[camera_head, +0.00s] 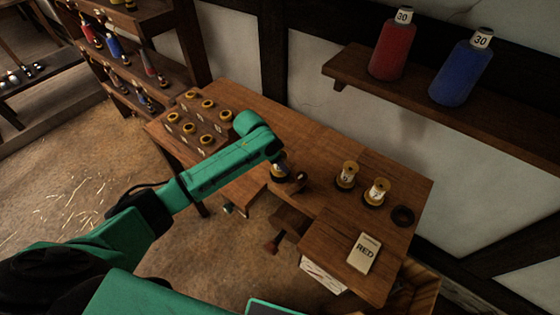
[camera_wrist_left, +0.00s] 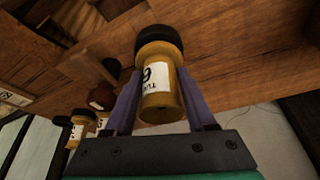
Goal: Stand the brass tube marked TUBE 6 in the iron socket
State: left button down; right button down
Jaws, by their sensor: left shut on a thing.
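My left gripper (camera_head: 279,166) is shut on a brass tube (camera_wrist_left: 160,95) with a white label reading TUBE 6; the label is upside down in the left wrist view. The tube also shows in the head view (camera_head: 279,172), upright and partly hidden by my gripper over the bench. A dark round piece (camera_wrist_left: 158,40) is at its lower end; I cannot tell whether this is the iron socket or the tube's own base. Two labelled brass tubes (camera_head: 346,175) (camera_head: 377,192) stand on dark bases to the right. An empty dark ring (camera_head: 402,216) lies beyond them. My right gripper is not in view.
The wooden bench (camera_head: 325,203) has a card marked RED (camera_head: 364,253) at its near right. A dark knob-like object (camera_head: 302,177) is close beside the held tube. A rack (camera_head: 187,137) with several brass-rimmed tubes stands at the left. Red (camera_head: 393,48) and blue (camera_head: 461,75) bottles stand on the shelf.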

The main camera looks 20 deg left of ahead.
aim_at(274, 171)
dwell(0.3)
pick_arm(q)
jog(key=shift+f+b, duration=0.35)
jog(key=shift+f, duration=0.2)
jog(key=c, duration=0.5)
grip_release()
jog(key=p+v, duration=0.6)
jog(key=p, duration=0.1)
jog(key=v, duration=0.5)
jog(key=shift+s+p, duration=0.1)
jog(key=shift+p, duration=0.3)
